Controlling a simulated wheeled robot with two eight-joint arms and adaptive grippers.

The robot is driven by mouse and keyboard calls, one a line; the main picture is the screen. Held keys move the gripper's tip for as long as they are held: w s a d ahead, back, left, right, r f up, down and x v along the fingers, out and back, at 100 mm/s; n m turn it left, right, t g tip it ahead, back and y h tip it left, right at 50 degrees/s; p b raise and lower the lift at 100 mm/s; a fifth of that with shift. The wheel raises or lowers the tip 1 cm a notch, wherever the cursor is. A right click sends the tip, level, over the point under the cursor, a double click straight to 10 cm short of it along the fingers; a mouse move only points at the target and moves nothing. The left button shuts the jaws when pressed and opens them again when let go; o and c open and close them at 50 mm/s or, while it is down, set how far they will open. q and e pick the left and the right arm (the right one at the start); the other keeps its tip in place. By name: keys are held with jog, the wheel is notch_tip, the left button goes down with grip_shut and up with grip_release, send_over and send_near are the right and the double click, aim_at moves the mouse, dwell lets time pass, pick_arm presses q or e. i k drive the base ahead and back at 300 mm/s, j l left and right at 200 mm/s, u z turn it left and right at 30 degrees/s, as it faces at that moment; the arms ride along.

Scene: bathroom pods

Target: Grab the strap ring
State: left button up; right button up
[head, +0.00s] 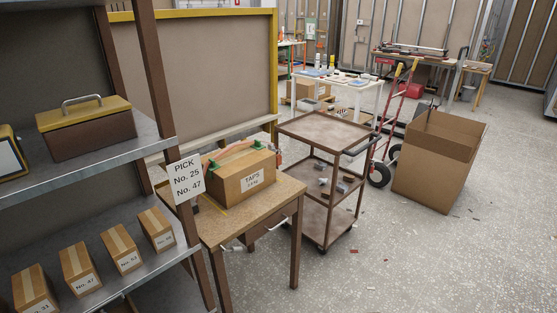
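A brown carton labelled TAPS (232,187) sits on a small wooden table (232,229) beside the shelf. A thin green strap (212,162) shows at the carton's top edge. A reddish curved piece (279,154) stands at the carton's right end and may be part of the strap or its ring. The strap ring itself is too small to make out for certain. Neither of my grippers can be seen in the head view.
A metal shelf (150,138) on the left holds a yellow-lidded toolbox (88,130) and several small cartons. A brown trolley (318,130) stands right of the table. Beyond it are a red hand truck (390,130) and a large carton (438,160). Open floor lies at the lower right.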

aim_at(278, 158)
jog(key=i+l+u, duration=0.1)
jog(key=i+l, duration=0.35)
jog(key=i+l+u, duration=0.1)
jog(key=i+l, duration=0.9)
jog(key=i+l+u, duration=0.15)
jog(key=i+l, duration=0.4)
jog(key=i+l+u, duration=0.1)
jog(key=i+l, duration=0.4)
jog(key=i+l+u, duration=0.1)
jog(key=i+l, duration=0.35)
jog(key=l, duration=0.25)
